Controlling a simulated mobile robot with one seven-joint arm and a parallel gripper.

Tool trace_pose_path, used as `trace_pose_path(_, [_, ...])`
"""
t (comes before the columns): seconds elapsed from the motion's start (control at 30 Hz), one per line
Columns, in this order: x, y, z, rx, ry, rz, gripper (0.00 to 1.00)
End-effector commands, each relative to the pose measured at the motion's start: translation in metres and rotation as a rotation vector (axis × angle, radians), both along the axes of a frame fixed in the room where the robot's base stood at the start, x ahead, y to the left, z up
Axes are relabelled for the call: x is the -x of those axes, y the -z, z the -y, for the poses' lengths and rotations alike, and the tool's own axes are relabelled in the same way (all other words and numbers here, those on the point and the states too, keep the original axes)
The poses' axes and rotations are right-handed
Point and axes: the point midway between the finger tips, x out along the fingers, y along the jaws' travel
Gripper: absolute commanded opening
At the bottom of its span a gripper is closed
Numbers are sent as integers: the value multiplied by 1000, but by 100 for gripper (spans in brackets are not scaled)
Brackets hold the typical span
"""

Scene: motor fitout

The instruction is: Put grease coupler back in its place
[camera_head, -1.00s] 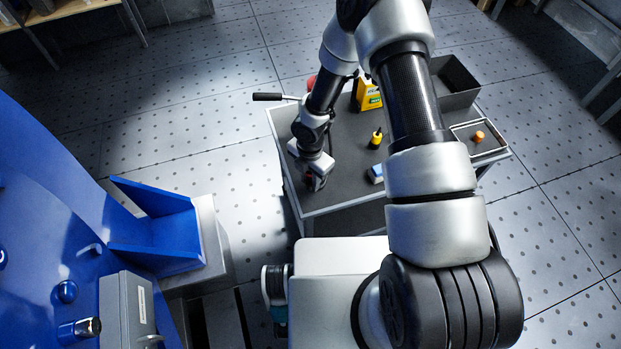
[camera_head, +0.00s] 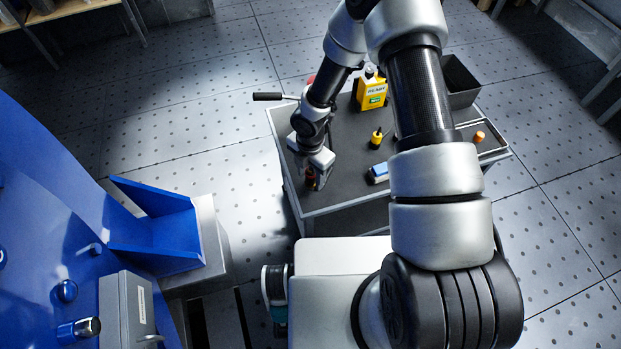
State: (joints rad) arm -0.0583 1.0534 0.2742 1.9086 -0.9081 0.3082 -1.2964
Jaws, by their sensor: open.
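My gripper (camera_head: 318,183) points down over the left front part of the grey cart top (camera_head: 345,193), and its jaws are open. A small dark item with red and yellow parts (camera_head: 309,180) shows at the fingers, partly hidden by them. I cannot tell whether it touches them. A small yellow and black piece (camera_head: 376,139) stands upright near the middle of the cart, apart from my gripper. I cannot tell for certain which of these is the grease coupler.
A blue and white block (camera_head: 378,172) lies near the front. A shallow tray (camera_head: 494,152) at right holds an orange piece (camera_head: 479,137). A dark bin (camera_head: 462,80) is behind it. My arm hides part of the cart.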

Motion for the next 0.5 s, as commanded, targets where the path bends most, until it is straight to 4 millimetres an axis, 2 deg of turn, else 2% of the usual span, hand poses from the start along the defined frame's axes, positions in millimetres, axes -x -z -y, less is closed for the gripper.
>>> trace_pose_path(0.03, [-2, -16, 0, -2, 3, 4, 46])
trace_pose_path(0.2, [-2, -59, 0, -2, 3, 4, 46])
trace_pose_path(0.5, [0, -122, 0, -1, 3, 2, 46])
